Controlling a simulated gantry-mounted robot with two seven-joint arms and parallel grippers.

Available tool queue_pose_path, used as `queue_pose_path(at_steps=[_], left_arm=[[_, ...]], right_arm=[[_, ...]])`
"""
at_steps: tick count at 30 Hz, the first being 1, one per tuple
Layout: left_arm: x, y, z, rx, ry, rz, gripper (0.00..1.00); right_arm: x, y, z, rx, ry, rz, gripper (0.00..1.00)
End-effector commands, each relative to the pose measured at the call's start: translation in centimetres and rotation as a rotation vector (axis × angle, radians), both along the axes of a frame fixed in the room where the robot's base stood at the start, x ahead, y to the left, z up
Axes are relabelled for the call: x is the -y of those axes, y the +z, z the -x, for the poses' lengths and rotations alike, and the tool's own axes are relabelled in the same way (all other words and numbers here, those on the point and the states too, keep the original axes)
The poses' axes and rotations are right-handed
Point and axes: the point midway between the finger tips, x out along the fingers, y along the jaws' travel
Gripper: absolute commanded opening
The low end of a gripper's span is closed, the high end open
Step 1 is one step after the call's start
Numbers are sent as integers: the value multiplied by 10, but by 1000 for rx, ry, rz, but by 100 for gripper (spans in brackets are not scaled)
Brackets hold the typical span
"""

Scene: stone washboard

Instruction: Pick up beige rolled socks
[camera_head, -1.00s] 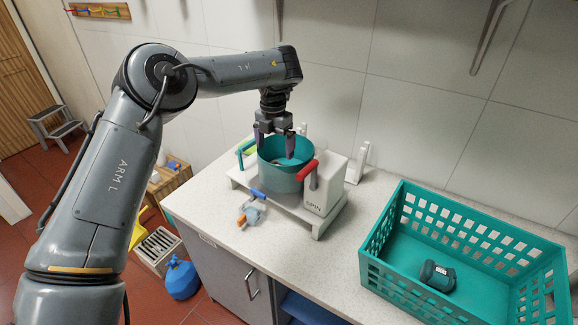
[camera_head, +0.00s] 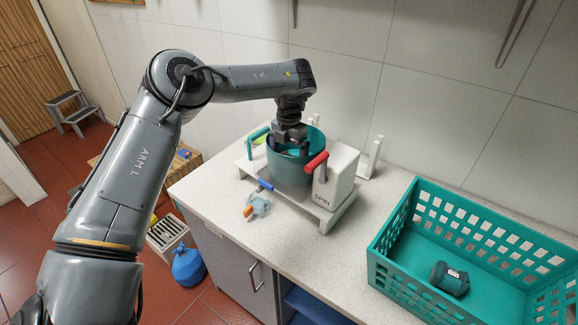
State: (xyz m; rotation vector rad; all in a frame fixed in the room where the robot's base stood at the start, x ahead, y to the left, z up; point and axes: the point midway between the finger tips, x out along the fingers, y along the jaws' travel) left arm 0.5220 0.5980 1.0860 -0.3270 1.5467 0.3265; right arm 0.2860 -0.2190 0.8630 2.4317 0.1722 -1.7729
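My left gripper (camera_head: 290,140) points down into the teal round tub (camera_head: 290,170) of the spin device on the counter. Its fingers are down inside the tub, and the near wall hides the fingertips. I cannot tell whether they are open or shut, or whether they touch anything. I cannot make out beige rolled socks; only a small pale patch shows inside the tub beside the gripper, too little to identify. My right gripper is not in view.
A red handle (camera_head: 316,161) and the white SPIN housing (camera_head: 337,176) stand close to the tub's right. A small grey-blue and orange item (camera_head: 257,207) lies in front. A teal basket (camera_head: 400,235) at right holds a dark teal roll (camera_head: 449,278). Counter between is clear.

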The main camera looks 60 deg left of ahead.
Motion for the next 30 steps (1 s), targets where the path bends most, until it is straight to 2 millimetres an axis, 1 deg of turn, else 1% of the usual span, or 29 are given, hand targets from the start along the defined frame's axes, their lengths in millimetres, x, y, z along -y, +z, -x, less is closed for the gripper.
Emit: queue_pose_path(at_steps=[1,6,14,23,30], left_arm=[[0,-10,1,-3,1,1,100],[0,-28,0,-1,0,0,100],[0,-29,0,1,0,0,100],[0,-29,0,1,0,0,56],[0,-29,0,1,0,0,56]], right_arm=[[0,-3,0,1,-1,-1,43],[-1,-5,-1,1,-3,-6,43],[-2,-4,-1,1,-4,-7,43],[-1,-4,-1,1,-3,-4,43],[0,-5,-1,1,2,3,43]])
